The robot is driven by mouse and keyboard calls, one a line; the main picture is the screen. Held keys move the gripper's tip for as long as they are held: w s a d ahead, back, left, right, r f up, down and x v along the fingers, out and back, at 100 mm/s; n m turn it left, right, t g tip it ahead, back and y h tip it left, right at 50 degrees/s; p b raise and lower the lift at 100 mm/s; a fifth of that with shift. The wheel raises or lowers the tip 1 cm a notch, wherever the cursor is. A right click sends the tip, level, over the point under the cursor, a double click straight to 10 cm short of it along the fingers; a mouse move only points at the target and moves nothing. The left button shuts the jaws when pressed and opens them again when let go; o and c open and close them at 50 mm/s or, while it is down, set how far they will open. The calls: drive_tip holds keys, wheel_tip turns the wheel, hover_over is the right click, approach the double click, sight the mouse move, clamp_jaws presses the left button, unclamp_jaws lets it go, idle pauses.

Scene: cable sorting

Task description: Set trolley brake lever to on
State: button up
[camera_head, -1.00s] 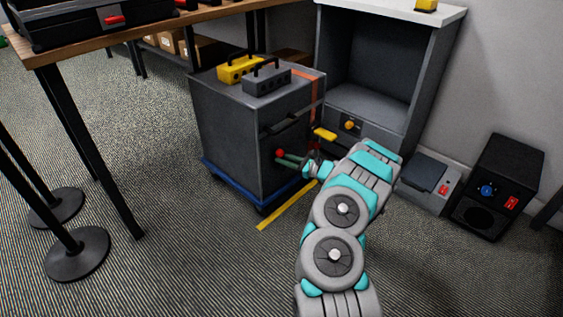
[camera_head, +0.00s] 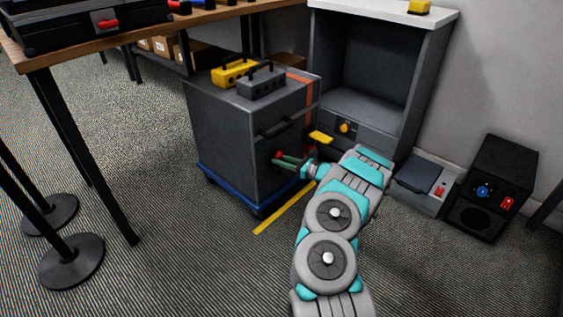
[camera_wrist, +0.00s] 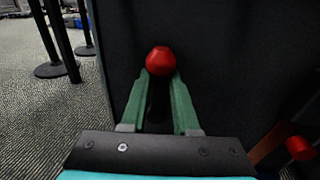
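The trolley (camera_head: 235,135) is a dark grey cabinet on a blue base. In the head view, a red knob (camera_head: 277,154) shows low on its front, at the fingertips of my gripper (camera_head: 287,161). In the wrist view, a red knob (camera_wrist: 161,61) sits at the tips of my gripper's green fingers (camera_wrist: 161,82), with a dark gap or stem below it. The fingers straddle the knob closely; whether they press on it is unclear. A second red knob (camera_wrist: 300,148) is at the lower right of the wrist view. No on or off marking is readable.
Yellow and grey cases (camera_head: 262,82) stand on the trolley. A grey open cabinet (camera_head: 372,70) is behind it, and a black box (camera_head: 495,185) stands at right. A table (camera_head: 120,30) and posts (camera_head: 72,258) are at left. Carpet in front is clear.

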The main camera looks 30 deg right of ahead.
drive_tip(key=o, duration=0.4)
drive_tip(key=shift+c, duration=0.2)
drive_tip(key=v, duration=0.7)
drive_tip(key=shift+s+d, duration=0.25)
drive_tip(key=shift+s, duration=0.1)
